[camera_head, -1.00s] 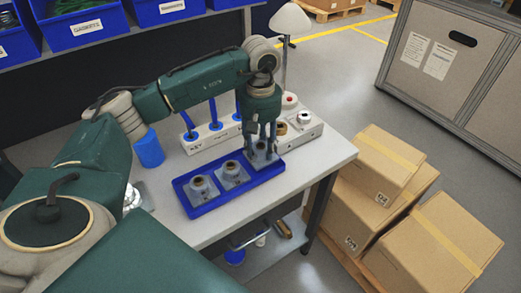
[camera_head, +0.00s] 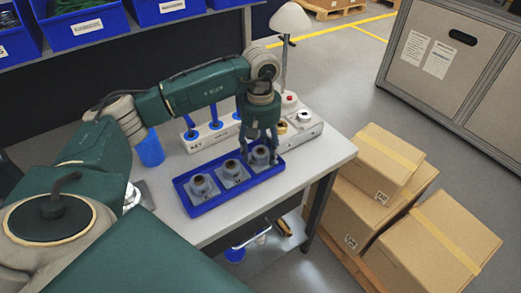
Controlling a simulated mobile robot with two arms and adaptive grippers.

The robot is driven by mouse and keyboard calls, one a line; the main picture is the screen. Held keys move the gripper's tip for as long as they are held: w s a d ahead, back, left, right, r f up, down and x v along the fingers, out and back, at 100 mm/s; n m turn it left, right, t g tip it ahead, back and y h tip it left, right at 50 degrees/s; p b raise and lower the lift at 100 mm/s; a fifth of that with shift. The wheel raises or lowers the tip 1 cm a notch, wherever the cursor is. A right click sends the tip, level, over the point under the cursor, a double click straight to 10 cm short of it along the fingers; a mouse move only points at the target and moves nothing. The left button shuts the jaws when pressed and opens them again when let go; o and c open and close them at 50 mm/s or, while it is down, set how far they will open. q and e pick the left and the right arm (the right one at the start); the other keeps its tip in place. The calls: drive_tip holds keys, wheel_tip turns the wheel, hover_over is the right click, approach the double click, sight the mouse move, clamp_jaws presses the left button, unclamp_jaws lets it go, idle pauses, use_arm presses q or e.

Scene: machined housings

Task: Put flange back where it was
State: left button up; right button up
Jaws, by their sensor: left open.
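Three grey metal flanges with round hubs and square bases sit in a row in the blue tray (camera_head: 222,201) on the workbench. They are the left flange (camera_head: 202,186), the middle flange (camera_head: 232,172) and the right flange (camera_head: 261,157). My left gripper (camera_head: 260,158) points down over the right flange. Its fingers are spread on either side of that hub and it is open. Whether a fingertip still touches the flange is too small to tell. My right gripper is not in view.
A white fixture (camera_head: 212,133) with blue posts stands behind the tray. A white box with a red button (camera_head: 290,98) and a lamp (camera_head: 291,20) are at the back right. A blue cup (camera_head: 150,150) is at the left. Cardboard boxes (camera_head: 385,165) stand right of the bench (camera_head: 335,150).

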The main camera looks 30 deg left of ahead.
sight(261, 150)
use_arm(q)
wheel_tip(261, 150, up, 12)
drive_tip(key=b, duration=0.2)
idle(0.6)
